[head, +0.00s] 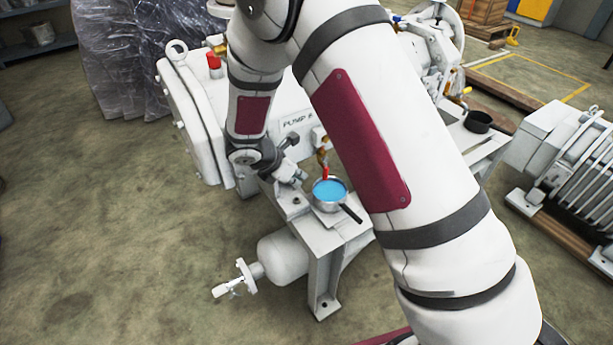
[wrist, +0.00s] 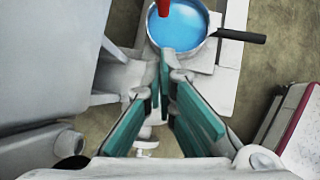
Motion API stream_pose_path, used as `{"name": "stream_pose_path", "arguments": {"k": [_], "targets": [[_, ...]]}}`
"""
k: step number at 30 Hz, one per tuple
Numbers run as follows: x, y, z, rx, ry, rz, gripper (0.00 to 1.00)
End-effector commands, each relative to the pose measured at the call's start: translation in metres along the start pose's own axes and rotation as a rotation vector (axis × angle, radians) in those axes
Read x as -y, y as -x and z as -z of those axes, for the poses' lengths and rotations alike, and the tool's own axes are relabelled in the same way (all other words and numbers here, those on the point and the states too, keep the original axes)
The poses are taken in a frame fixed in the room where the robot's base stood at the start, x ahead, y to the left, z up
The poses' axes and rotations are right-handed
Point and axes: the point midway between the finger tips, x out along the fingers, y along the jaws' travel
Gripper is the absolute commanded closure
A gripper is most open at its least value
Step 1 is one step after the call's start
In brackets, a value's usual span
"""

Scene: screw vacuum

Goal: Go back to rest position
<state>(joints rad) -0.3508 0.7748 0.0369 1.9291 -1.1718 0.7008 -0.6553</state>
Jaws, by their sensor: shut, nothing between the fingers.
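My gripper (wrist: 166,66) is shut and empty in the wrist view, its green-sided fingers meeting at the tips. The tips overlap the near rim of a pan with blue liquid (wrist: 178,28) in that picture; I cannot tell whether they touch it. In the head view the pan (head: 330,190) sits on a grey stand below a tap with a red handle (head: 325,173). The wrist end of my arm is just left of the pan, beside the white pump (head: 190,115). The red handle (wrist: 164,9) also shows at the top of the wrist view.
A white cylinder with a valve (head: 283,258) lies below the stand. A dark pot (head: 478,121) stands on the bench behind my arm. White finned machinery (head: 575,165) is at the right. The floor at the left is clear. My arm hides the middle.

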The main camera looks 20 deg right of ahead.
Motion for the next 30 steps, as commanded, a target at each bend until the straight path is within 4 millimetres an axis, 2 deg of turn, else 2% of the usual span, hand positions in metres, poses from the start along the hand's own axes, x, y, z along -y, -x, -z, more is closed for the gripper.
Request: {"name": "stream_pose_path", "arguments": {"k": [1, 6, 10, 18, 20, 23, 26, 30], "targets": [[-0.001, 0.014, 0.000, 0.000, 0.003, -0.004, 1.00], [-0.001, 0.040, 0.004, -0.001, 0.003, -0.003, 1.00], [-0.001, 0.051, 0.005, 0.000, 0.003, -0.001, 1.00], [0.001, 0.058, 0.001, 0.001, -0.016, 0.002, 1.00], [0.005, 0.065, -0.008, 0.003, -0.051, 0.007, 1.00], [0.019, 0.083, -0.035, 0.009, -0.164, 0.028, 1.00], [0.043, 0.108, -0.068, 0.011, -0.326, 0.060, 1.00], [0.086, 0.144, -0.107, 0.008, -0.567, 0.113, 1.00]]}}
